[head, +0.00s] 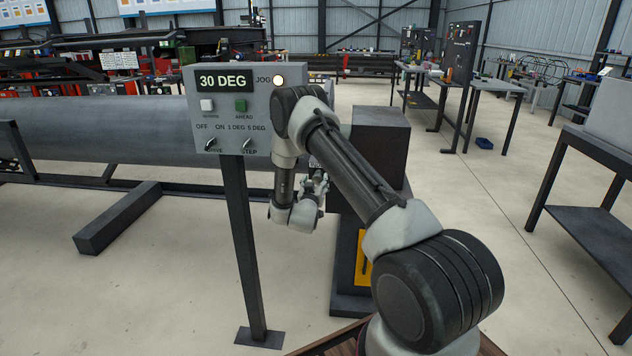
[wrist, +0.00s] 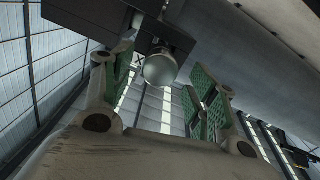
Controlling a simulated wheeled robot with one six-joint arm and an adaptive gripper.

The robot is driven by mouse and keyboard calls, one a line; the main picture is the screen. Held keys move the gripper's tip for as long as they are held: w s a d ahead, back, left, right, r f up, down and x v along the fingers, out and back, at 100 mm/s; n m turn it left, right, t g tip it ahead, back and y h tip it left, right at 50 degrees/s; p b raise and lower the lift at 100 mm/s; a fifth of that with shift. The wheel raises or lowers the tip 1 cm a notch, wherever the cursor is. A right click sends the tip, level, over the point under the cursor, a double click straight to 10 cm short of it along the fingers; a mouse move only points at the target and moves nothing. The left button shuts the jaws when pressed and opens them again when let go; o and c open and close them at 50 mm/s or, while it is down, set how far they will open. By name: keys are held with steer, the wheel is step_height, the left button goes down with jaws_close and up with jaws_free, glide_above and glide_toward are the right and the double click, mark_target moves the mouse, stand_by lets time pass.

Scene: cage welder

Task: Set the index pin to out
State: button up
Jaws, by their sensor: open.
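In the wrist view a rounded grey knob (wrist: 160,68), which looks like the index pin's end, sticks out from a dark block (wrist: 120,18). My gripper (wrist: 158,85) is open, with its green-padded fingers on either side of the knob and gaps showing around it. In the head view my gripper (head: 318,186) is small and partly covered by my arm, in front of the dark machine post. The pin cannot be made out there, and whether it is in or out cannot be told.
A control box (head: 228,135) on a post reads "30 DEG", with a lit JOG lamp (head: 278,80), buttons and two switches. A big grey pipe (head: 100,130) lies behind it. A dark machine column (head: 382,135) stands behind my arm. Floor to the right is clear up to a bench (head: 600,170).

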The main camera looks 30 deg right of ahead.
steer(key=shift+x, duration=1.2)
steer(key=shift+c, duration=0.3)
jaws_close()
steer(key=shift+v, duration=2.2)
steer(key=shift+s+d+f, duration=0.1)
steer(key=shift+f, duration=0.05)
steer(key=shift+o, duration=0.3)
jaws_free()
steer(key=v, duration=1.2)
